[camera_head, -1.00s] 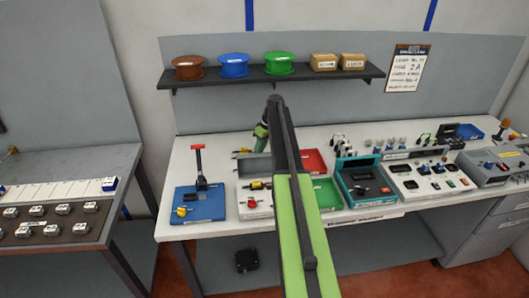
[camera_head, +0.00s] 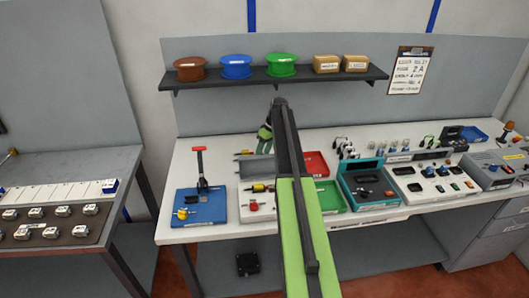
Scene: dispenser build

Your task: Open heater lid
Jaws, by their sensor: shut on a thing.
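A low white unit (camera_head: 257,203) with a red knob and a yellow-and-dark part on top stands on the bench, left of my arm. I take it for the heater. A grey upright panel (camera_head: 250,169) behind its top looks like its lid. My gripper (camera_head: 263,151) reaches down behind my green and black arm, at the upper edge of this panel. It appears shut on the lid, but the arm and the small size hide the fingertips and the exact contact.
A blue base (camera_head: 210,213) with a red-handled lever stands to the left. Red (camera_head: 315,164) and green (camera_head: 329,196) trays and a teal unit (camera_head: 370,188) are on the right. A shelf (camera_head: 230,82) with spools and boxes hangs above.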

